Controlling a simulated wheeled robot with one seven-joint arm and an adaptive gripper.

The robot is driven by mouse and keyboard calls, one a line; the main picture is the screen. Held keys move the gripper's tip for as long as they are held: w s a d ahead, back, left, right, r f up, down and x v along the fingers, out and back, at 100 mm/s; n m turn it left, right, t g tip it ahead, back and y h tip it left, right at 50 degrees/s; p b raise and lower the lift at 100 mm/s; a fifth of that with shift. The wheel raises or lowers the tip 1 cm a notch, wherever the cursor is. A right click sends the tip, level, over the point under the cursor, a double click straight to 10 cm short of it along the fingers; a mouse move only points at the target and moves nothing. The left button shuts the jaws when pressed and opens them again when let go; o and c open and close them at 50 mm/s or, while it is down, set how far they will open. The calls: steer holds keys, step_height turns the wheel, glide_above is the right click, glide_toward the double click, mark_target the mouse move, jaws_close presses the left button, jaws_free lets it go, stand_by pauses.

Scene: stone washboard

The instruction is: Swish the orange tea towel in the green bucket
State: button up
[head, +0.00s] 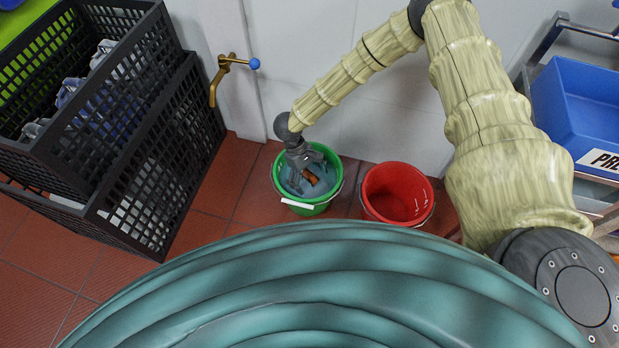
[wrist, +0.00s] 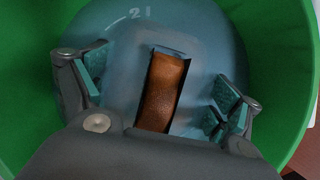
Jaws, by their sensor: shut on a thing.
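The green bucket (head: 278,186) stands on the floor by the white wall, with blue-grey water (head: 324,184) inside. My gripper (wrist: 158,92) points down into the bucket and is shut on the orange tea towel (wrist: 160,92). The towel shows as a brownish-orange strip between the fingers in the wrist view, and as a small orange patch in the head view (head: 312,177). The fingers stand well apart, and a paler, blurred patch surrounds the strip. The bucket's green wall (wrist: 28,95) rings the gripper in the wrist view. How deep the towel sits is unclear.
A red bucket (head: 369,193) stands just right of the green one. Black slatted crates (head: 150,165) are stacked at left. A brass tap (head: 221,72) with a blue knob is on the wall above. A blue bin (head: 575,100) is at right. Red floor tiles (head: 40,245) are bare at lower left.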

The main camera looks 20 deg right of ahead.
steer(key=shift+f, duration=0.55)
steer(key=shift+r+p, duration=0.8)
steer(key=shift+r, duration=0.25)
steer(key=shift+f+b, duration=0.45)
steer(key=shift+f, duration=0.6)
steer(key=shift+r+p, duration=0.9)
steer(key=shift+r, duration=0.2)
steer(key=shift+f+b, duration=0.55)
steer(key=shift+f, duration=0.55)
steer(key=shift+r+p, duration=5.25)
steer(key=shift+r, duration=1.7)
